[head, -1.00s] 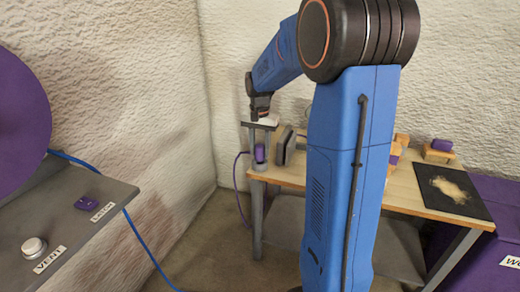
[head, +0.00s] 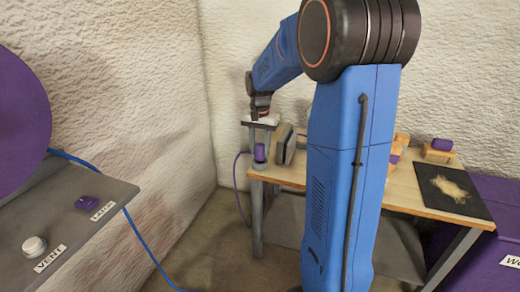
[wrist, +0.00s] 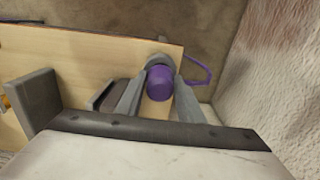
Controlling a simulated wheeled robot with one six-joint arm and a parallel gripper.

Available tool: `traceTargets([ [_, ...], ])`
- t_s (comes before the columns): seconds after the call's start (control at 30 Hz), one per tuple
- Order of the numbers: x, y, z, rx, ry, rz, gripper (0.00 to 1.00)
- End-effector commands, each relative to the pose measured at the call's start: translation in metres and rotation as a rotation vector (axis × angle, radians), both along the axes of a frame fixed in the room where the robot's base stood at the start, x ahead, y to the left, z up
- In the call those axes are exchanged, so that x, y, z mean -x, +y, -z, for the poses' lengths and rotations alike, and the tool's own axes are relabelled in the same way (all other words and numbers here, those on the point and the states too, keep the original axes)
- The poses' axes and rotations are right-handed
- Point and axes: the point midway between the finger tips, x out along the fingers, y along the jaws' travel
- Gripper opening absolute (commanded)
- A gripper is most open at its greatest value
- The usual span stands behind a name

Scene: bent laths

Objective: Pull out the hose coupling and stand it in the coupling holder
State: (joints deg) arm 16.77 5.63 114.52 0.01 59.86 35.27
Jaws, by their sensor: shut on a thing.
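The purple hose coupling (head: 260,152) stands upright at the near left corner of the wooden table. A grey round socket (head: 259,165) is around its lower part. A thin purple hose (head: 236,178) hangs beside the table corner. My gripper (head: 260,151) points down and is shut on the coupling. In the wrist view the coupling's purple top (wrist: 160,82) shows between my two grey fingers, and part of the hose (wrist: 201,72) loops at the right. A grey upright block (head: 286,146) stands close to the right; I cannot tell whether it is the coupling holder.
The wooden table (head: 400,197) carries a dark mat (head: 452,190) with pale shavings and a purple-topped wooden block (head: 440,149). My arm hides its middle. A grey panel (head: 70,225) with a knob stands at the left. Rough white walls close the corner behind.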

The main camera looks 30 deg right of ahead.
Motion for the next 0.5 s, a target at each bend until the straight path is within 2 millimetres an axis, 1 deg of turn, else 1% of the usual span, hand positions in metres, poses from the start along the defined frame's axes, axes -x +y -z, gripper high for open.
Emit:
traceTargets([
  [0.5,-0.0001,0.0,0.0053,0.001,-0.001,0.0,0.0],
])
